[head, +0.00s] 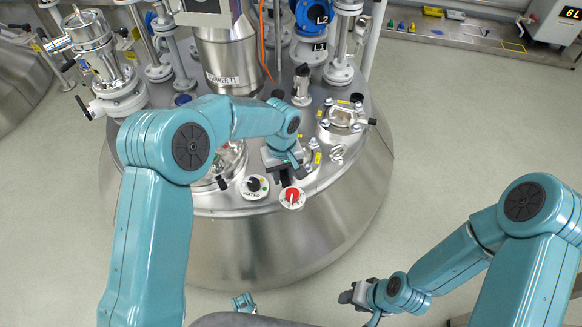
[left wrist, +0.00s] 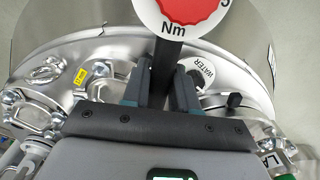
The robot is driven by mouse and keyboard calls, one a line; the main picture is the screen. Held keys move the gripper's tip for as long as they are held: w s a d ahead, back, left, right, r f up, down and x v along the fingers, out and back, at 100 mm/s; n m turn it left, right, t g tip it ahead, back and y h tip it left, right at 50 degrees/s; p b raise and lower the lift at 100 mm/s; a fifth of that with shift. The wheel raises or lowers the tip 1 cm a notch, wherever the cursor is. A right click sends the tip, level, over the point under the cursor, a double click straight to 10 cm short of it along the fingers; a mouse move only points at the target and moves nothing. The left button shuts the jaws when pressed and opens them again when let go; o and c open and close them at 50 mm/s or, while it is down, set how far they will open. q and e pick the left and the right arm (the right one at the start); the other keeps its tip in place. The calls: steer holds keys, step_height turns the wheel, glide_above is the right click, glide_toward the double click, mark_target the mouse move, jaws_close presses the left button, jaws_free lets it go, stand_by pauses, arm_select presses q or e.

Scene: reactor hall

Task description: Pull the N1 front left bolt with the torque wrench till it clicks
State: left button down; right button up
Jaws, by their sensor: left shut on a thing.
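The torque wrench has a red and white dial (head: 291,196) marked Nm, near the front rim of the vessel lid. In the left wrist view, its black shaft (left wrist: 166,62) runs between my fingers. My left gripper (head: 284,172) is shut on the wrench above the lid. My gripper hides part of the wrench, and I cannot tell whether the wrench is on a bolt. Clamped and bolted fittings (head: 343,117) stand on the lid to the right. I cannot read which is N1. My right gripper (head: 357,294) is low, away from the vessel; its jaw opening is unclear.
The steel vessel lid (head: 235,207) carries a black WATER knob (head: 254,186) beside the wrench. The STIRRER T1 column (head: 228,62) and the blue L2 valve (head: 312,14) stand behind. Clear floor (head: 440,130) lies to the right.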

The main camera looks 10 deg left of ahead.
arm_select(q)
steer(key=a+m+p, duration=0.1)
steer(key=a+m, duration=0.2)
steer(key=a+m+p, duration=0.1)
steer(key=a+m, duration=0.2)
steer(key=a+m+p, duration=0.1)
steer(key=a+m, duration=0.2)
steer(key=shift+s+r, duration=0.15)
steer(key=shift+s, duration=0.2)
steer(key=shift+w+a+m+p, duration=0.25)
steer(key=shift+a+m+p, duration=0.25)
steer(key=shift+m, duration=0.4)
steer(key=shift+a, duration=0.1)
